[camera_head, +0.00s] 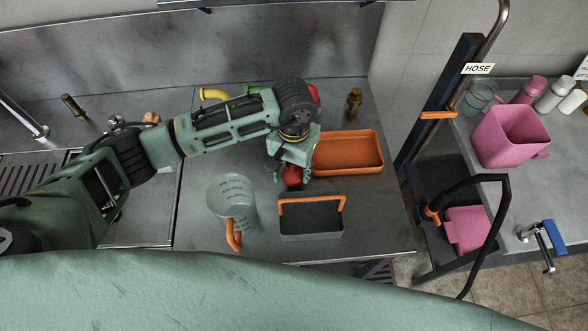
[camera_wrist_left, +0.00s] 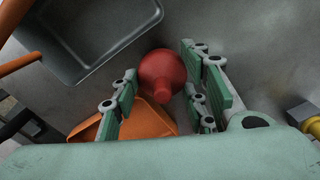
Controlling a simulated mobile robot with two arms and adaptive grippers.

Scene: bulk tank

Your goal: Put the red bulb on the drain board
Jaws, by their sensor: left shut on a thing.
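The red bulb (camera_head: 292,176) is over the steel counter, between the orange tray and the caddy. My left gripper (camera_head: 291,165) is shut on it, seen from above. In the left wrist view the bulb (camera_wrist_left: 162,72) sits between the green-padded fingers (camera_wrist_left: 160,95), round end away from the palm. I cannot tell whether it touches the counter. A ribbed surface that looks like the drain board (camera_head: 28,172) lies at the far left, partly behind my left arm. My right gripper is not in view.
An orange tray (camera_head: 350,170), a grey caddy (camera_head: 311,231) with an orange handle and a clear jug (camera_head: 231,198) stand close around the gripper. A yellow item (camera_head: 214,94), a red item (camera_head: 315,94) and a brass fitting (camera_head: 354,98) are behind. A tap (camera_head: 38,130) stands left.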

